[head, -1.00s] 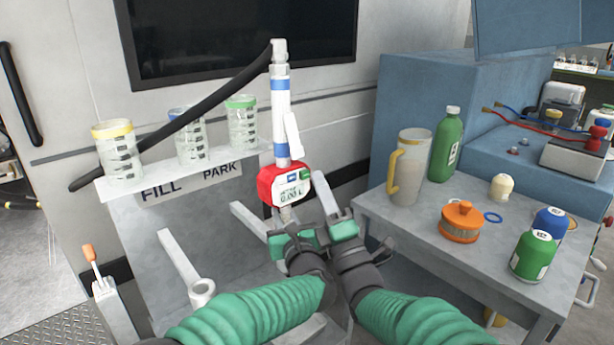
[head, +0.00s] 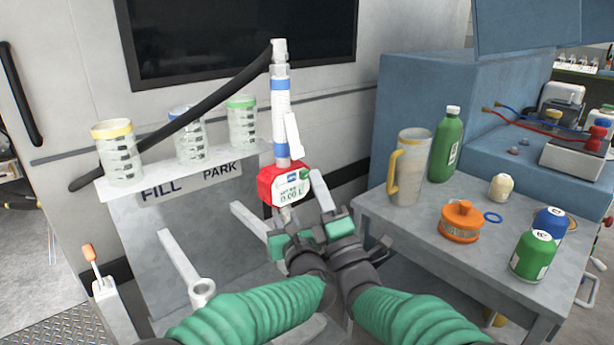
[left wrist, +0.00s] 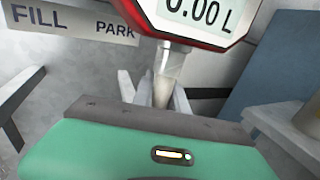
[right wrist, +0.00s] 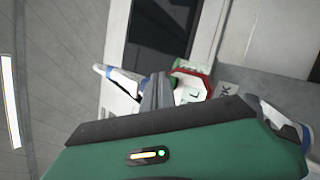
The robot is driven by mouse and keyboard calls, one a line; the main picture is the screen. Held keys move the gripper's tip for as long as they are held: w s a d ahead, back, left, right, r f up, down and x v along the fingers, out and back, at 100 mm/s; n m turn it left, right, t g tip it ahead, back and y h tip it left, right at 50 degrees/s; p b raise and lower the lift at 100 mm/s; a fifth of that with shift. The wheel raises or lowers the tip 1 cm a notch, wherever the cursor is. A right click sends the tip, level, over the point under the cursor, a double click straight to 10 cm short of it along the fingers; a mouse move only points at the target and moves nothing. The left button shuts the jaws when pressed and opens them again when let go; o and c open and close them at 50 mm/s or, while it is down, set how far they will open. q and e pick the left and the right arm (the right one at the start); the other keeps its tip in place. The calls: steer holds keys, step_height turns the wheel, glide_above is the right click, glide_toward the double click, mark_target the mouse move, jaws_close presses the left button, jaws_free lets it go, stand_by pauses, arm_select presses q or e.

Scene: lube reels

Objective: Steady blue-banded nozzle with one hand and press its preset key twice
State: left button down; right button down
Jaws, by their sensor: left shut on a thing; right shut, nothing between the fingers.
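The blue-banded nozzle (head: 281,125) stands upright, white with blue bands and a lever on its right. Its red meter (head: 264,186) has a display reading 0.00 L, with a smaller line above, and a blue key (head: 293,177) and a green key (head: 305,174). Which is the preset key I cannot read. My left gripper (head: 286,218) is shut on the nozzle's spout below the meter; the left wrist view shows the spout (left wrist: 163,92) between the fingers. My right gripper (head: 317,176) is shut and empty, its tips close to the meter's right side; contact cannot be told.
Behind stands a shelf (head: 140,190) marked FILL and PARK with several banded jars. A grey table (head: 400,225) at right holds a jug (head: 412,165), bottles and an orange-lidded jar (head: 460,222). A black hose (head: 225,90) runs from the nozzle's top to the left.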

arm_select(q)
steer(key=shift+d, duration=0.15)
arm_select(e)
steer(key=shift+w+a, duration=0.25)
steer(key=shift+w, duration=0.1)
stand_by(0.5)
arm_select(q)
steer(key=shift+s+d, duration=0.15)
steer(key=shift+d, duration=0.15)
arm_select(e)
steer(key=shift+w+a+f, duration=0.2)
steer(key=shift+a+f, duration=0.05)
steer(key=shift+a, duration=0.05)
stand_by(0.4)
arm_select(q)
steer(key=shift+a+r, duration=0.1)
steer(key=shift+a, duration=0.15)
arm_select(e)
steer(key=shift+s+d+f, duration=0.15)
steer(key=shift+s+f, duration=0.1)
steer(key=shift+s, duration=0.45)
steer(key=shift+s+d, duration=0.1)
steer(key=shift+d, duration=0.25)
arm_select(q)
steer(key=shift+w+a, duration=0.1)
steer(key=shift+w, duration=0.1)
arm_select(e)
steer(key=shift+d+r, duration=0.15)
steer(key=shift+d, duration=0.1)
